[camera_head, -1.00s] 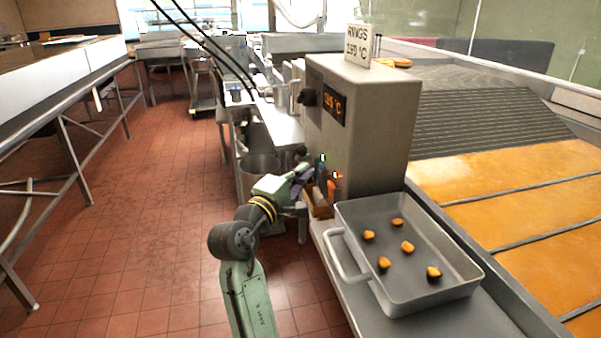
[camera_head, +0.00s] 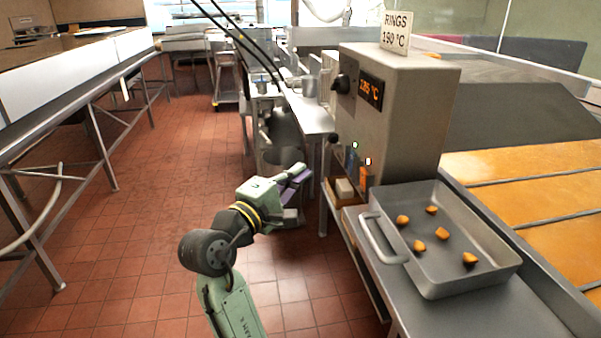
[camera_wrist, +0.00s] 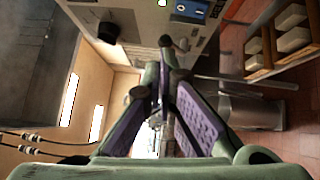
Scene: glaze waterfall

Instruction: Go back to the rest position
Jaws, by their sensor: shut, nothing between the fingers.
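My gripper (camera_head: 297,185) is held out over the floor in front of the control box, apart from it and empty. Its purple-padded fingers are together, and they also show converging in the wrist view (camera_wrist: 165,85). My green arm is bent, low in the middle of the head view.
A metal tray (camera_head: 375,232) with several orange pieces sits on the counter at right. Behind it is a fryer with orange oil (camera_head: 520,170). A sign (camera_head: 396,31) reading RINGS 190 °C stands on the box. Open red tile floor (camera_head: 130,220) lies at left, beside a long bench (camera_head: 85,88).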

